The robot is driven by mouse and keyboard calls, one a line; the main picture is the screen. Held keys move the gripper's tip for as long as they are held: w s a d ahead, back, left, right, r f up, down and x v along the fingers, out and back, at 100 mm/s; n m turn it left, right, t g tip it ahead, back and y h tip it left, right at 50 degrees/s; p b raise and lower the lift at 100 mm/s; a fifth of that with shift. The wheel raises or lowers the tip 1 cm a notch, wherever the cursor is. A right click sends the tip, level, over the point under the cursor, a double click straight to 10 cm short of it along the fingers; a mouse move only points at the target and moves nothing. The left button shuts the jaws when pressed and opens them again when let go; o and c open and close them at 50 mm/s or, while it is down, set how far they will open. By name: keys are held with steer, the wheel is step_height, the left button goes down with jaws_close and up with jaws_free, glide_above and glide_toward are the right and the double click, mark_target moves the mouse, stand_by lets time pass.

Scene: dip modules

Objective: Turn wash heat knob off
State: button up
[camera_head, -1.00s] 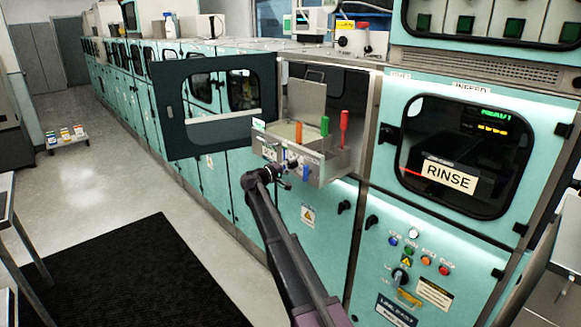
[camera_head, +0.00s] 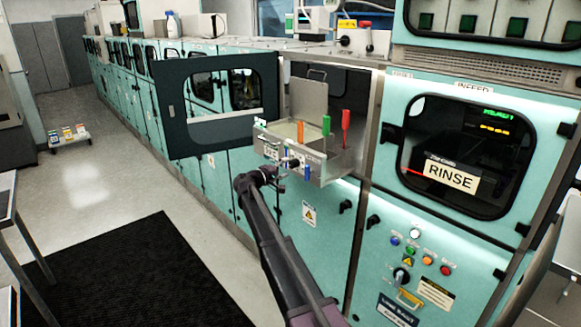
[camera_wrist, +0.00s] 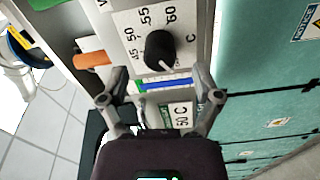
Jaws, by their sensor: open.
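The black round heat knob (camera_wrist: 160,50) sits on a white dial plate (camera_wrist: 133,28) marked 45, 50, 55 and 60 in the wrist view. A pale pointer mark shows on the knob's lower edge. A label reading 50 C (camera_wrist: 180,114) is below it. My gripper (camera_wrist: 157,88) is open and empty, its fingers spread just below the knob in the picture. The knob is apart from both fingers. In the head view my gripper (camera_head: 284,168) is at the front of the open wash tank (camera_head: 330,168); the knob cannot be made out clearly there.
A blue bar (camera_wrist: 165,85) shows between my fingers, and an orange handle (camera_wrist: 92,60) lies to the left. The open dark-framed door (camera_head: 215,135) stands left of the tank. A RINSE cabinet (camera_head: 450,177) with buttons below is at right. A black mat (camera_head: 135,275) covers floor at left.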

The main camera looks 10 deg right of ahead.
steer(key=v, duration=0.8)
steer(key=shift+a, duration=0.2)
steer(key=shift+s, duration=0.15)
steer(key=s+d+f+m+g+y, duration=0.2)
steer(key=s+d+f+g+y, duration=0.1)
steer(key=s+d+f, duration=0.5)
steer(key=s+d+f+m+g+y, duration=0.1)
steer(key=s+d+f+g+y, duration=0.2)
steer(key=s+d, duration=0.55)
steer(key=s+f+g+y, duration=0.1)
steer(key=s+f+y, duration=0.1)
steer(key=s, duration=0.6)
steer(key=s+a+f+m+g+y, duration=0.1)
steer(key=s+f+g+y, duration=0.1)
steer(key=s, duration=0.6)
steer(key=s+a+f+m+g+y, duration=0.1)
steer(key=s+f+y, duration=0.2)
steer(key=s, duration=0.6)
steer(key=shift+f+y, duration=0.25)
steer(key=shift+y, duration=0.65)
